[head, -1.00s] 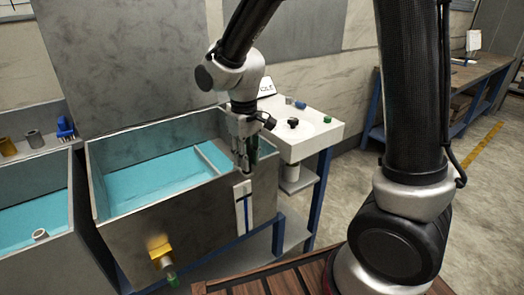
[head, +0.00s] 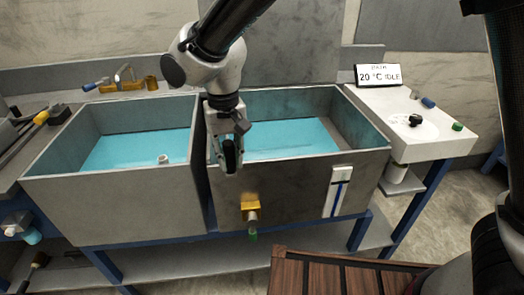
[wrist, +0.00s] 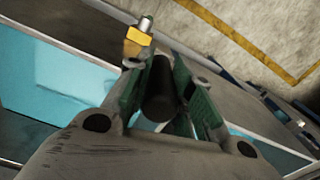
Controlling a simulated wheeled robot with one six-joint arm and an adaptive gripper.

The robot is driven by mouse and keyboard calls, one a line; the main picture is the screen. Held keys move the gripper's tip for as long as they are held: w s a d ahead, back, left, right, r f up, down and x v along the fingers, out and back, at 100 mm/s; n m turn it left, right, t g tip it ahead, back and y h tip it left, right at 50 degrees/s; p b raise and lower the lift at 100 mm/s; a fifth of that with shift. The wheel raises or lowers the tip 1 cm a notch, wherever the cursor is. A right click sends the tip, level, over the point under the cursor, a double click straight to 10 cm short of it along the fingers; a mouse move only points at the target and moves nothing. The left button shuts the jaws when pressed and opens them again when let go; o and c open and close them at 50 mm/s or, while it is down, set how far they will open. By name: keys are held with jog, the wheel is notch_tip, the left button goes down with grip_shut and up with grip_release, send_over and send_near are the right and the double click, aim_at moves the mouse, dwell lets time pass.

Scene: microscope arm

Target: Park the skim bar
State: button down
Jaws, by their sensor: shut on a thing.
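My gripper (head: 229,165) is above the front wall near the left end of the right-hand tank (head: 290,180), which holds blue liquid. It is shut on a dark, rounded grip, seen end-on between the green-lined fingers in the wrist view (wrist: 160,85). I take this to be the skim bar's handle (wrist: 158,90). The bar itself is not clearly visible in the head view, where the gripper and tank walls may hide it. I cannot tell whether it touches the tank rim.
A left-hand tank (head: 95,195) with blue liquid adjoins it, with a small pale ring (head: 163,159) inside. A yellow valve (head: 250,203) juts from the right tank's front. A white side table (head: 430,140) carries small knobs. A display (head: 378,75) reads 20 °C IDLE.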

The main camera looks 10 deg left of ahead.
jog(key=shift+s+a+r, duration=0.1)
jog(key=shift+s+a, duration=0.2)
jog(key=shift+a, duration=0.65)
jog(key=shift+s+a, duration=0.25)
jog(key=shift+a, duration=0.7)
jog(key=c, duration=1.2)
grip_release()
jog(key=shift+a, duration=0.1)
notch_tip(320, 180, up, 12)
